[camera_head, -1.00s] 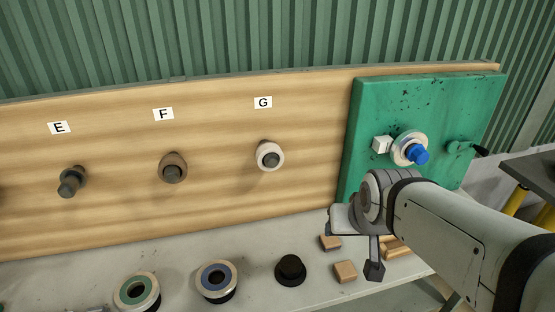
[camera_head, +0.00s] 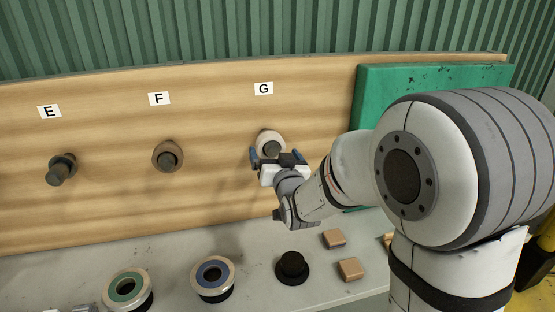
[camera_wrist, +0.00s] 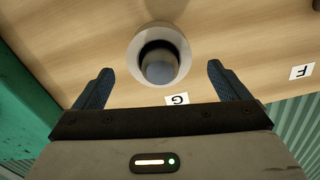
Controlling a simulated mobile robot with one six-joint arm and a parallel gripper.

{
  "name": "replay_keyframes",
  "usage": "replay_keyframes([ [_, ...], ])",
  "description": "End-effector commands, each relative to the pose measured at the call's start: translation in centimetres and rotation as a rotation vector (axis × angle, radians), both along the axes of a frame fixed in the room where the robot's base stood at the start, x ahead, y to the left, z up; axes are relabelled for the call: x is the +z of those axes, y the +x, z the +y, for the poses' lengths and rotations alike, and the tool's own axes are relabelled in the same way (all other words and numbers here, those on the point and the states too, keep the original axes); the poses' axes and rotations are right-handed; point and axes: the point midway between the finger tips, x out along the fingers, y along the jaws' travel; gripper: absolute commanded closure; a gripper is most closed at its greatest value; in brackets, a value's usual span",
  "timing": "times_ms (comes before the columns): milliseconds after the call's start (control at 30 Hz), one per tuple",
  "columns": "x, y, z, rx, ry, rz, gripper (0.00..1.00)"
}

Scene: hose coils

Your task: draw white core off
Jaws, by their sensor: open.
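The white core (camera_head: 264,137) is a pale ring on a dark peg (camera_head: 272,149) below the label G on the wooden board. In the wrist view the white core (camera_wrist: 158,27) surrounds the round grey peg end (camera_wrist: 159,68). My gripper (camera_head: 278,157) is open in front of it. In the wrist view its two blue fingers (camera_wrist: 160,68) stand wide apart, one on each side of the core, with gaps between. No contact shows. The gripper hides the core's lower part in the head view.
Pegs below E (camera_head: 61,169) and F (camera_head: 168,157) stick out to the left, F with a brown core. The shelf below holds a green-faced ring (camera_head: 127,288), a blue-faced ring (camera_head: 212,276), a black stepped piece (camera_head: 292,267) and wooden blocks (camera_head: 349,269). A green panel (camera_head: 430,78) is partly hidden by my arm.

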Motion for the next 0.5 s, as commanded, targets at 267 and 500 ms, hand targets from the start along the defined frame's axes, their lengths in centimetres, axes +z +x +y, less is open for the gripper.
replay_keyframes([
  [267, 0.1, 4.1, 1.1, 0.000, -0.001, 0.003, 0.05],
  [500, 0.1, 5.9, 1.7, -0.001, -0.002, 0.002, 0.05],
])
